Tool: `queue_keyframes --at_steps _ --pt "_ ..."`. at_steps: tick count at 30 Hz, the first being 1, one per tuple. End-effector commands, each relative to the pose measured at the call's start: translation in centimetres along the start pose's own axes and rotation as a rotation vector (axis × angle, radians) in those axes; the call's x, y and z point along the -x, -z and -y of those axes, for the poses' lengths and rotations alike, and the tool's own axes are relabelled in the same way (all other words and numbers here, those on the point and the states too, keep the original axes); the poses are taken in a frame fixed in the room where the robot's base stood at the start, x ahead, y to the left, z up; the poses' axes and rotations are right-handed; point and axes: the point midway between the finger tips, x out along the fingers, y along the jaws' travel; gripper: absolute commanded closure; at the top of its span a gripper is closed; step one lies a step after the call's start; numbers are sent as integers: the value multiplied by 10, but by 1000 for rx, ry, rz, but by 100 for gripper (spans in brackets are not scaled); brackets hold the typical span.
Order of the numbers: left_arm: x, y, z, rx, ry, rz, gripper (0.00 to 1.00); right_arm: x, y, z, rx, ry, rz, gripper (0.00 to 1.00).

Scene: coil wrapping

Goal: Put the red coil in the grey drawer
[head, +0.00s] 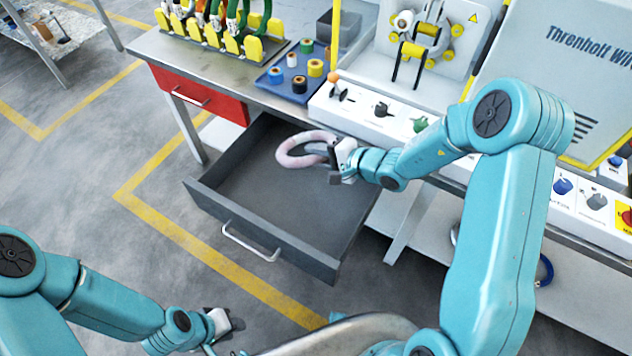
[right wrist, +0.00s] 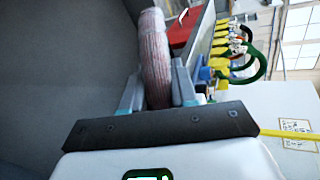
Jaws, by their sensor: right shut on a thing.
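The red coil (head: 290,160) is a pale pinkish ring in the head view. In the right wrist view it is a red-and-white wrapped band (right wrist: 154,58) between the two fingers. My right gripper (head: 334,158) is shut on one side of the coil and holds it over the open grey drawer (head: 225,215), toward the drawer's back right. I cannot tell how high the coil is above the drawer floor. The drawer is pulled out and its visible floor is bare. My left gripper (head: 218,325) is low at the bottom of the head view, away from the drawer; its fingers are unclear.
A closed red drawer (head: 200,95) is left of the grey one. On the bench above stand a yellow rack (head: 215,35) with green and dark coils, a blue tray (head: 275,85) of small spools, and a white control panel (head: 365,110). Open floor lies left of the drawer.

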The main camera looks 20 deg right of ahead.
Motion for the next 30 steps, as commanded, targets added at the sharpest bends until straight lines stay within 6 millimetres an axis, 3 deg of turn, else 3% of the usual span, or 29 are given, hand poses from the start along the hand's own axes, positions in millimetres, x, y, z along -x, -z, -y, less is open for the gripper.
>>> queue_keyframes --at_steps 3,9,21,30 --pt "1 0 0 0 0 0 69 -15 6 -33 -4 -1 1 100" --pt "2 0 -1 0 0 0 69 -33 14 -73 0 2 1 100" --pt "2 0 -1 0 0 0 69 -53 23 -116 1 4 0 100" --pt "2 0 -1 0 0 0 69 -55 23 -119 4 4 1 100"
